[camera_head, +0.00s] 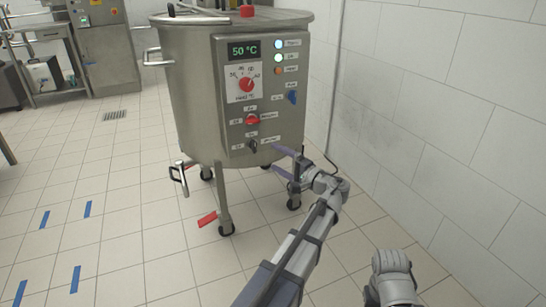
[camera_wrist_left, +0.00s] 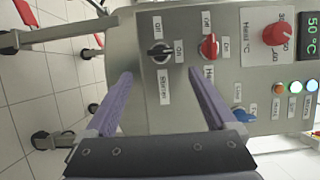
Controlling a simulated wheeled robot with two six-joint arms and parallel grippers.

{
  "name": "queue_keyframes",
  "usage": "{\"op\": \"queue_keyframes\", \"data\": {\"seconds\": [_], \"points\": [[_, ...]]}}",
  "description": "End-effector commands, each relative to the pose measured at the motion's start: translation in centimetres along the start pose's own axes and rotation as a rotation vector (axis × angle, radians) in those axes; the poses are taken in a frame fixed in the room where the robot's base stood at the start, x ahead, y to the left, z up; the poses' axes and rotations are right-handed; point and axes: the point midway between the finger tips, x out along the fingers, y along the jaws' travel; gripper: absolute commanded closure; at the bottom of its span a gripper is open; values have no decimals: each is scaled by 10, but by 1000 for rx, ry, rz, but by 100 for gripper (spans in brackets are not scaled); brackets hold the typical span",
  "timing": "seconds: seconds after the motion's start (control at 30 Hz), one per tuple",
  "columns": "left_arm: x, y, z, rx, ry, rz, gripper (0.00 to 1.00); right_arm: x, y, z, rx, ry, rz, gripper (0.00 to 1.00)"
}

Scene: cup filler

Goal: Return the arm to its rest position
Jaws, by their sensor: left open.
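My left gripper (camera_head: 274,158) is open and empty at the lower right of the steel vat's control panel (camera_head: 236,110). In the left wrist view, its two purple fingers (camera_wrist_left: 162,73) stand apart in front of the panel. The black stirrer knob (camera_wrist_left: 160,52) shows between and beyond the fingertips, and it also shows in the head view (camera_head: 252,146). The red heat switch (camera_wrist_left: 209,46) is to its right. Nothing is held. I cannot tell the gap to the panel. A grey part of my right arm (camera_head: 392,277) shows at bottom right; its gripper is out of frame.
The vat (camera_head: 185,95) stands on wheeled legs, with a red pedal (camera_head: 207,219) below. Its display (camera_head: 243,51) reads 50 °C. A tiled wall (camera_head: 430,110) is close on the right. Tiled floor with blue tape marks (camera_head: 44,219) is open on the left.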

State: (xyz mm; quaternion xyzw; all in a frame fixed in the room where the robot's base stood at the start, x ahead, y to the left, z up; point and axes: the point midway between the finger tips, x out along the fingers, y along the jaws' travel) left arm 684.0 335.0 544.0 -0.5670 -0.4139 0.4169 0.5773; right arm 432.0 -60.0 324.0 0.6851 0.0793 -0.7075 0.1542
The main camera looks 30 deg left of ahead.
Motion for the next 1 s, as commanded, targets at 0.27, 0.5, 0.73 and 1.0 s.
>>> {"op": "queue_keyframes", "data": {"seconds": [0.27,0.5,0.73,1.0], "points": [[-1,0,0,0,-1,0,10,0,0,0,0,0,0,50],[-2,-1,2,-2,0,10,10,-3,0,0,0,0,0,50],[-51,14,33,-55,0,311,10,-53,5,3,-3,-1,1,50],[-183,49,89,-58,-5,907,10,-124,13,7,-9,-4,2,50]]}}
